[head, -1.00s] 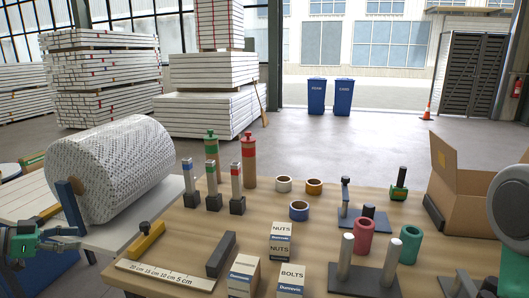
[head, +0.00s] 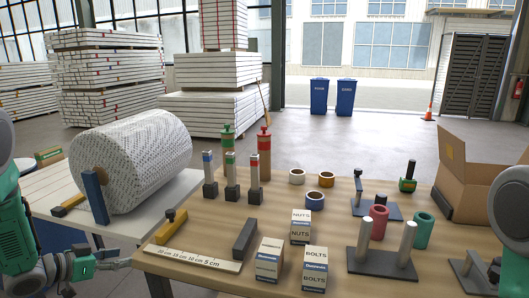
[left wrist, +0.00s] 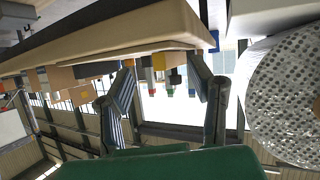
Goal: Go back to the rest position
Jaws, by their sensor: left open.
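My left gripper (head: 112,259) is low at the left in the head view, by the left front corner of the wooden work table (head: 200,272). That view looks tilted, with the table edge across the top and the big white roll (left wrist: 285,100) at the right. Part of my right arm shows at the right edge of the head view; its gripper is out of the picture.
A ruler (head: 190,258), a dark block (head: 245,239), nuts and bolts boxes (head: 314,268), tape rolls (head: 314,196) and a peg stand (head: 382,263) are on the table. An open carton (head: 480,180) stands at the right. A large white roll (head: 140,155) lies on the left table.

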